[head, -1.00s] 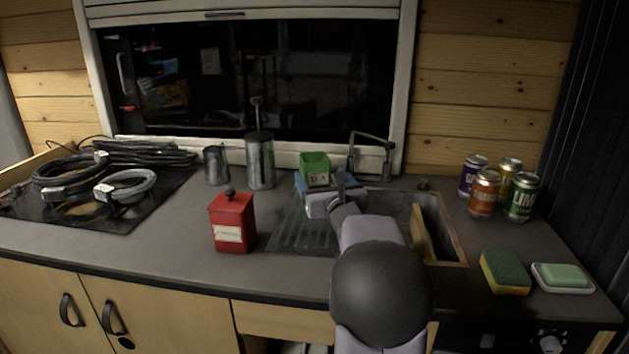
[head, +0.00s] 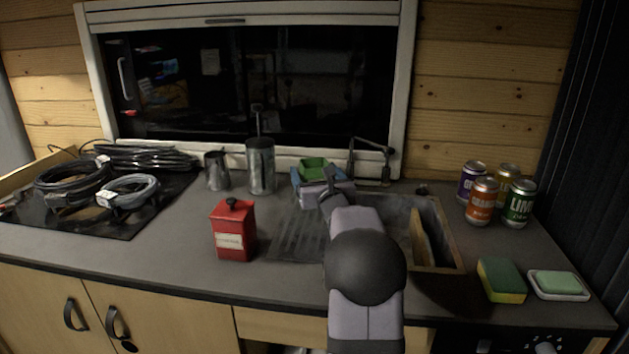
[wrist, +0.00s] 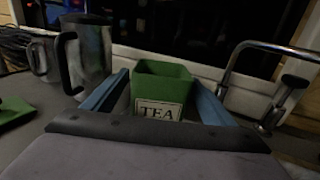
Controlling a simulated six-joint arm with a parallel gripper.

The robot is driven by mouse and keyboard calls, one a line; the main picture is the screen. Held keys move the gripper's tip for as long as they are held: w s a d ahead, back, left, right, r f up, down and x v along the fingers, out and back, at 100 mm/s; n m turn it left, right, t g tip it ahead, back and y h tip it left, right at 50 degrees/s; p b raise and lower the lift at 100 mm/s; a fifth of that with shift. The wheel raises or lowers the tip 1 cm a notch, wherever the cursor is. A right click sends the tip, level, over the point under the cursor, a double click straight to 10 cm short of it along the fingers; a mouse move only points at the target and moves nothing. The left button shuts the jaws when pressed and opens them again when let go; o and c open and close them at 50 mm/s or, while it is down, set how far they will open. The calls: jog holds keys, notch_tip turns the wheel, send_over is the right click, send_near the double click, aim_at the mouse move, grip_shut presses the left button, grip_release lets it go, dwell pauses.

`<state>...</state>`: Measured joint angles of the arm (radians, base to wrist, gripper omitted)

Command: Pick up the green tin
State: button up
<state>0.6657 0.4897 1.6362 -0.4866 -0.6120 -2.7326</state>
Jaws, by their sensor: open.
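The green tin (head: 314,164) stands at the back of the counter, below the window. In the wrist view the green tin (wrist: 162,80) is upright with an open top and a "TEA" label facing me. My gripper (wrist: 159,78) is open, with one blue finger on each side of the tin; I cannot tell whether either finger touches it. In the head view my gripper (head: 318,177) and wrist hide the tin's lower front. A flat green piece (wrist: 12,112) lies at the left edge of the wrist view.
A metal canister (head: 261,166) and a jug (head: 217,170) stand left of the tin. A tap (head: 372,150) rises to its right, behind the sink (head: 452,245). A red tin (head: 233,231) stands nearer. Several cans (head: 481,201), a sponge (head: 501,280) and soap (head: 558,283) are right.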

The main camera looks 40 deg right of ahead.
jog(key=shift+w, duration=0.1)
jog(key=c, duration=1.4)
jog(key=shift+r, duration=0.1)
jog(key=shift+c, duration=0.6)
jog(key=shift+r, duration=0.2)
notch_tip(320, 180, up, 10)
jog(key=p, duration=0.1)
jog(key=shift+f, duration=0.25)
